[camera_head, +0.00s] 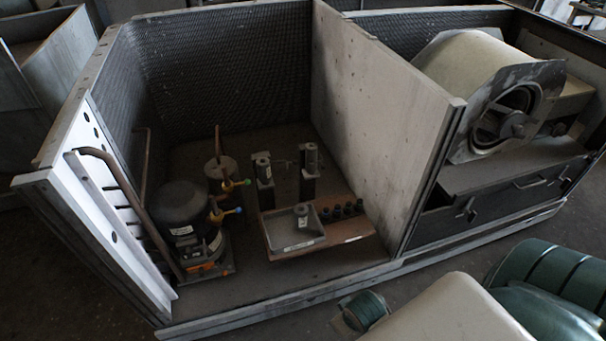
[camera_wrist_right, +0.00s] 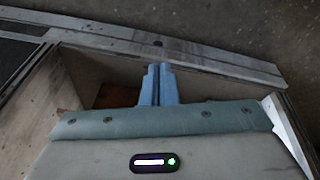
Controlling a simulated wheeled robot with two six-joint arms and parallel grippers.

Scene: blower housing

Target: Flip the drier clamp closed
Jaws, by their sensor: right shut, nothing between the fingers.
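I cannot make out for certain which part is the drier clamp. Two upright grey posts with dark blocks, a left one (camera_head: 264,180) and a right one (camera_head: 310,170), stand on the housing floor behind a brown board (camera_head: 345,228); they may be its holder. Whether a clamp there is open or closed is too small to tell. My right gripper (camera_wrist_right: 160,70) shows blue fingers together and empty in the wrist view, in front of the housing's rim. My right arm comes in at the lower right of the head view, outside the housing. My left gripper is not in view.
A black compressor (camera_head: 190,220) with valves stands left of the posts. A grey tray (camera_head: 293,231) and several dark knobs sit on the board. A tall partition (camera_head: 380,120) separates the blower (camera_head: 485,85) on the right. The housing's front rim (camera_head: 280,298) is low.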

